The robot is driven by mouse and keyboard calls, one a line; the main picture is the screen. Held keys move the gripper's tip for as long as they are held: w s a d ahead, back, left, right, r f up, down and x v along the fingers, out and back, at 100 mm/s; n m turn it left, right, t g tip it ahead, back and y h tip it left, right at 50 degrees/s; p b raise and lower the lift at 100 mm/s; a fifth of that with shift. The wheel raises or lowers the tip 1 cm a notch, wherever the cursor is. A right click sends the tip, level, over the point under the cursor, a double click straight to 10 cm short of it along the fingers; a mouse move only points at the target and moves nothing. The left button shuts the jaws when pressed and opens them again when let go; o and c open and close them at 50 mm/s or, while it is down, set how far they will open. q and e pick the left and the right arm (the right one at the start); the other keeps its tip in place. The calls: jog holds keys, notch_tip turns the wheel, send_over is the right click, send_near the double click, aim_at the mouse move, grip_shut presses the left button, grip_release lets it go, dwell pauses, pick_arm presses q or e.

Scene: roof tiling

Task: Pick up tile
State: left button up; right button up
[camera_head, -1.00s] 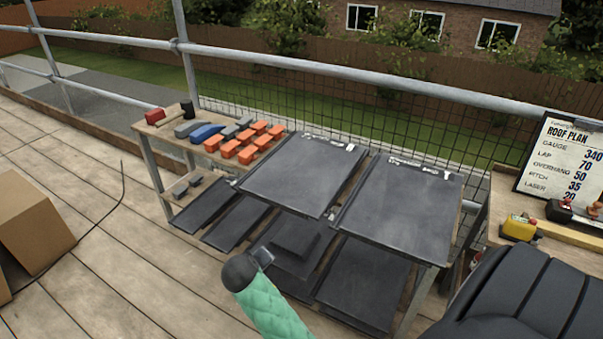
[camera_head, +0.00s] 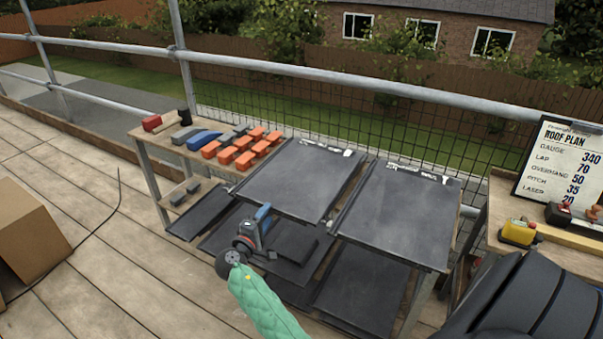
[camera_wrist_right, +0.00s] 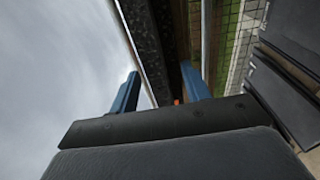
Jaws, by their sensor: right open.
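Dark grey tiles lie on a wooden rack: a left tile (camera_head: 300,183) and a right tile (camera_head: 395,215) on top. More dark tiles (camera_head: 362,285) lie on the lower level. My right gripper (camera_head: 263,226), with blue fingers, is in front of the left tile's near edge, apart from the right tile. In the right wrist view its two fingers (camera_wrist_right: 160,88) stand apart with nothing held. My left gripper is not in view.
A roof plan board (camera_head: 565,165) and a yellow device (camera_head: 517,232) stand at right. A metal rail (camera_head: 330,80) runs behind; a cardboard box (camera_head: 30,235) is at left.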

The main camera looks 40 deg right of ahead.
aim_at(273, 204)
jog(key=x, duration=0.1)
jog(key=p+x, duration=0.1)
jog(key=x, duration=0.3)
jog(key=shift+w+d+r+p, duration=0.15)
jog(key=shift+w+r+p, duration=0.05)
jog(key=shift+r+p, duration=0.15)
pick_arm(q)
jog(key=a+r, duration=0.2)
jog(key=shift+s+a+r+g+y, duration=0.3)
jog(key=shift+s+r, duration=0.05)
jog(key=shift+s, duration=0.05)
pick_arm(e)
jog(key=shift+f, duration=0.1)
grip_shut()
dwell(0.5)
